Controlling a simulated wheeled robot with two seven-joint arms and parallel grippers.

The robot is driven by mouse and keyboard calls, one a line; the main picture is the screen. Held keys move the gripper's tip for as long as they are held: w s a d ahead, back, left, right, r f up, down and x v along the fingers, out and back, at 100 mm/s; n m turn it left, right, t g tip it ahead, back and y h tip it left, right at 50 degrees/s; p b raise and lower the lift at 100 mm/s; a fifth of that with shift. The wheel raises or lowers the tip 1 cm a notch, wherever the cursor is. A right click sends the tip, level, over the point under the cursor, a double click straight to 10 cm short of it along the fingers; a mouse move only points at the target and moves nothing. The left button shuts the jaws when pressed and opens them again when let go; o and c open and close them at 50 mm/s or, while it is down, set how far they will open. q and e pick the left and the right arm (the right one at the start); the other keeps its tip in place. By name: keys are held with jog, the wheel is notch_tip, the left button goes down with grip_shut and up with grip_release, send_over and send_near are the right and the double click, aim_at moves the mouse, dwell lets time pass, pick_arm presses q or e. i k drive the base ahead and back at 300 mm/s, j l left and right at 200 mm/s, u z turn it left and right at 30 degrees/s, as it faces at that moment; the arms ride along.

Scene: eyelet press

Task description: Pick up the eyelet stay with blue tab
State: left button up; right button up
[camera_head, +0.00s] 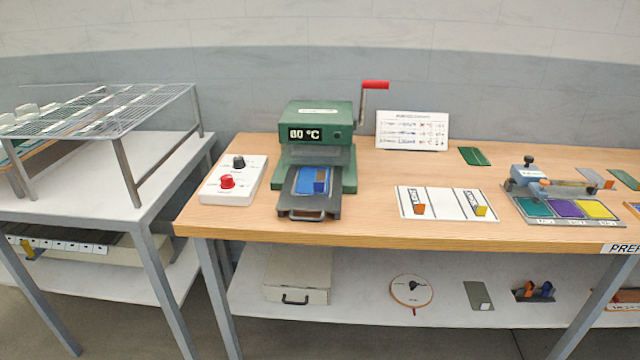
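A blue piece (307,179) with a small upright blue tab (321,186) lies on the dark pulled-out plate of the green press (318,117); it is too small to tell surely whether this is the eyelet stay. On the white divided card (447,204) stand an orange tab (419,209) at the left and a yellow tab (480,210) at the right; the sections between them look empty. On the lower shelf, a small blue item (547,289) stands beside an orange one, partly in a dark holder. Neither of my grippers is in view.
A white control box (234,181) with red and black knobs sits left of the press. A red-handled crank (375,85) rises at its right. A jig with coloured pads (565,208) stands at right. A wire rack (100,110) is at left. Bare wood lies around the card.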

aim_at(319, 183)
jog(key=i+l, duration=0.2)
jog(key=i, duration=0.3)
jog(key=i+l, duration=0.2)
jog(key=i, duration=0.3)
jog(key=u, duration=0.05)
